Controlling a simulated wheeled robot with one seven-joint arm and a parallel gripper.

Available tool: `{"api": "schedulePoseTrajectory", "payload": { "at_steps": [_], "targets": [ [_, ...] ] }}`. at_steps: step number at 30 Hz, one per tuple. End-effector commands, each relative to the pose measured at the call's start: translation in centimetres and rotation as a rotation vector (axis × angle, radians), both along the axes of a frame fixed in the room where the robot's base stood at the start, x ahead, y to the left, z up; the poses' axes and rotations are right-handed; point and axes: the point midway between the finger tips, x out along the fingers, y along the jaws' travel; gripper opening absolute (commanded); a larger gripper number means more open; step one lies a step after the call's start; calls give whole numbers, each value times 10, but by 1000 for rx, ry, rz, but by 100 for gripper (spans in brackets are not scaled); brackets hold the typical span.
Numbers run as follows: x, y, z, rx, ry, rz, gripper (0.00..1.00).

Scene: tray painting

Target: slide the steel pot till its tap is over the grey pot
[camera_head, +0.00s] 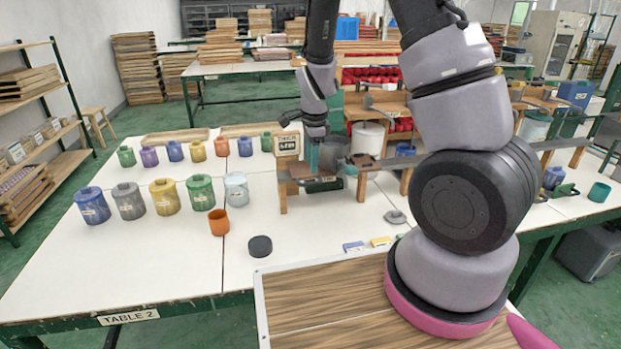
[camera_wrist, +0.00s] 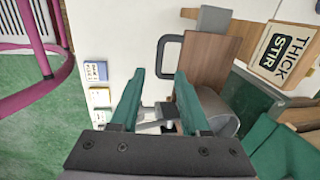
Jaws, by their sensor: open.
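A grey metal cylinder, which looks like the steel pot (camera_head: 335,152), stands on the raised wooden rack behind my gripper. A curved grey wall that may be the same pot (camera_wrist: 218,112) shows right of the fingers in the wrist view. I cannot clearly make out its tap. A grey pot (camera_head: 129,203) stands upright in the front row of coloured pots on the left of the table. My gripper (camera_wrist: 160,75) has its two teal fingers apart, with nothing clearly held between them. In the head view my gripper (camera_head: 314,158) is at the rack's left end, partly hidden.
A THICK STIR sign (camera_head: 287,143) stands at the rack's left end. A white pot (camera_head: 367,138) is to the right. An orange cup (camera_head: 219,222) and a black disc (camera_head: 260,246) sit on the table. The table's front left is clear.

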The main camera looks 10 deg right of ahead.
Motion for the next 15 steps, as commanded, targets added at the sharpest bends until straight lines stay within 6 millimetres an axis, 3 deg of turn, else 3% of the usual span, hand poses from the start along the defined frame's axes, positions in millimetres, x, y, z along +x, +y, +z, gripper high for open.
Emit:
{"api": "schedulePoseTrajectory", "payload": {
  "at_steps": [7,15],
  "targets": [
    [7,-1,-45,-1,4,-1,46],
    [11,0,-62,1,0,1,46]
  ]
}}
